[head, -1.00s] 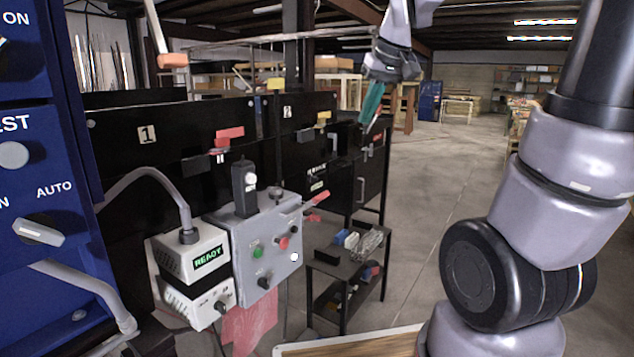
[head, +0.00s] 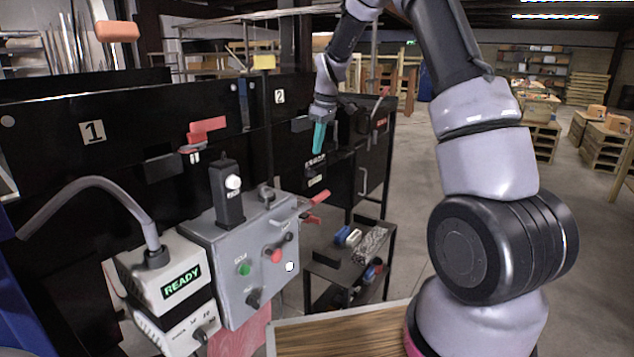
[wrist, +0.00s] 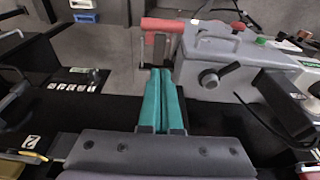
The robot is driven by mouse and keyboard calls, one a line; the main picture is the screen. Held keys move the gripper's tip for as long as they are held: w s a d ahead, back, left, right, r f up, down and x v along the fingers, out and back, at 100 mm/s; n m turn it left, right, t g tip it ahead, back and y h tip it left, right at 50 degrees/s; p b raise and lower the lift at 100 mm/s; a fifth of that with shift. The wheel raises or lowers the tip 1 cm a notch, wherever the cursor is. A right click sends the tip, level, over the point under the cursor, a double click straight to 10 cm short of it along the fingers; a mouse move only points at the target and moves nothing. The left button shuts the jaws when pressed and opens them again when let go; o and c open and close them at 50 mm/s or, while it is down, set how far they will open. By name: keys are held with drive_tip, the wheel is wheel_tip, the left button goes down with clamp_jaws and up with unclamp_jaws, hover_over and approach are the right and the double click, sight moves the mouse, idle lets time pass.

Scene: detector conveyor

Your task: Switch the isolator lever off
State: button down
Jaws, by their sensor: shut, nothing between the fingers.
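A grey control box (head: 245,255) has a red-handled lever (head: 318,204) sticking out at its right side, which seems to be the isolator lever. In the wrist view the red handle (wrist: 162,25) sits on a metal arm beside the grey box (wrist: 225,50), just beyond my fingertips in the picture. My gripper (head: 317,151) has teal fingers pointing down, above the lever and apart from it in the head view. In the wrist view the fingers (wrist: 161,72) are together and hold nothing. The lever's pivot is not clear.
The box carries a green button (head: 244,269), a red button (head: 274,256) and a black upright unit (head: 229,192). A white READY unit (head: 182,285) stands to its left. Black panels rise behind. A black shelf cart (head: 345,262) with small parts stands right of the box.

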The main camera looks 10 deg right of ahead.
idle(0.3)
drive_tip(key=shift+s+d+f, duration=0.1)
drive_tip(key=shift+f, duration=6.5)
drive_tip(key=shift+d+f, duration=0.1)
